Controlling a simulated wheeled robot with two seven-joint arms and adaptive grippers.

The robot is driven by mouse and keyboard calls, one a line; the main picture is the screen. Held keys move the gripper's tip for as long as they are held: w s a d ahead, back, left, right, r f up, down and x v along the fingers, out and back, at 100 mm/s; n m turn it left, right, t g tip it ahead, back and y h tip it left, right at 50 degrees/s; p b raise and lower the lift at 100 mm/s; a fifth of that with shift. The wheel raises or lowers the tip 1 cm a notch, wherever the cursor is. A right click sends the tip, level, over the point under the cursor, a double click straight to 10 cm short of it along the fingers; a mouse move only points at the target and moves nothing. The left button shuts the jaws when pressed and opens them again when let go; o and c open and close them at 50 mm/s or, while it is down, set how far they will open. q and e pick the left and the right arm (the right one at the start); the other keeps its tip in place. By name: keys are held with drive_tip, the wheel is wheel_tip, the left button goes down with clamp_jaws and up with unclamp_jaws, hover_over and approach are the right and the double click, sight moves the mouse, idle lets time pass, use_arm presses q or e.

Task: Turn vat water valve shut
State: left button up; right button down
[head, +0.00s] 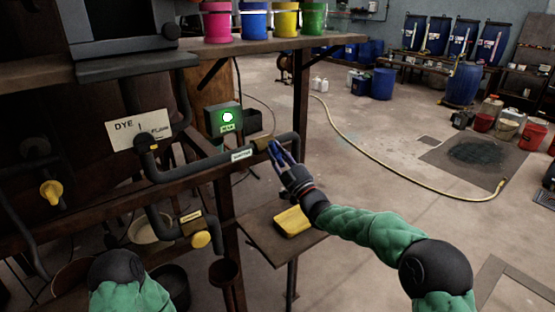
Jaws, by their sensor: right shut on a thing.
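My right gripper (279,153) reaches in from the lower right and is shut on the valve's handle at the right side of the brass body. A blue part shows between the fingers and the valve; the fingers hide most of the handle, so its exact angle is unclear. My left gripper is out of view; only my green-sleeved left arm shows at bottom left.
A green-lit box (225,119) stands behind the pipe. Paint buckets (254,21) line the shelf. The floor right is mostly open, with a yellow hose (385,165).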

drive_tip(key=m+h, duration=0.1)
drive_tip(key=m, duration=0.1)
drive_tip(key=m+t+h+b, duration=0.1)
drive_tip(key=m, duration=0.1)
drive_tip(key=m+h, duration=0.1)
drive_tip(key=m, duration=0.2)
drive_tip(key=shift+f+t+h+b, duration=0.25)
drive_tip(key=shift+t+h+b, duration=0.05)
drive_tip(key=shift+h+b, duration=0.1)
drive_tip(key=shift+m, duration=0.3)
drive_tip(key=c, duration=1)
unclamp_jaws()
drive_tip(key=shift+o, duration=0.2)
drive_tip(key=shift+r, duration=0.1)
drive_tip(key=v, duration=1.2)
